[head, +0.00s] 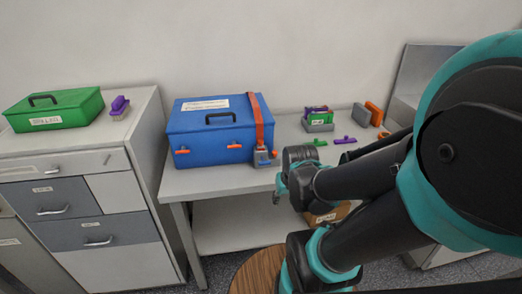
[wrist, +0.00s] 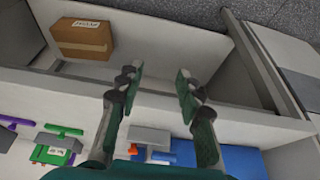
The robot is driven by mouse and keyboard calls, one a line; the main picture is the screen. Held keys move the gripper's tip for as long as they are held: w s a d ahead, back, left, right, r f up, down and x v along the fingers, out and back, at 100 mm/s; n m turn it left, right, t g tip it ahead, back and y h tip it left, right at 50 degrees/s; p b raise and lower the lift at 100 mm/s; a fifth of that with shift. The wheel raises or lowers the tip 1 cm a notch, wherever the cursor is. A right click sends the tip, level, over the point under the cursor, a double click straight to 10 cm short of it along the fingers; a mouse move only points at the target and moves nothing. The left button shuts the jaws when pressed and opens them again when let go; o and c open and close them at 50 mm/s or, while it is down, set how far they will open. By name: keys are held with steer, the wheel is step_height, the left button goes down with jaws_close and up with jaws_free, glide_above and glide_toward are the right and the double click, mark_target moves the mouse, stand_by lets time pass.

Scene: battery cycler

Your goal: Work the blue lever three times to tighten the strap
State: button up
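The blue case (head: 210,140) stands on the grey table, with an orange strap (head: 258,112) running over its right part and down its front. A grey ratchet body (head: 262,156) sits at the strap's lower end. A small blue part, seemingly the lever (head: 264,163), shows on its front, and a blue part (wrist: 164,157) shows beside the grey ratchet (wrist: 150,137) in the wrist view. My gripper (head: 279,190) is just right of and below the ratchet, in front of the table edge. In the wrist view my gripper (wrist: 159,88) is open and empty, apart from the ratchet.
A cardboard box (wrist: 82,39) is on the lower shelf. A green case (head: 55,110) and a purple brush (head: 119,106) sit on the left cabinet.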

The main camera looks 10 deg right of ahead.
jaws_close()
stand_by(1.2)
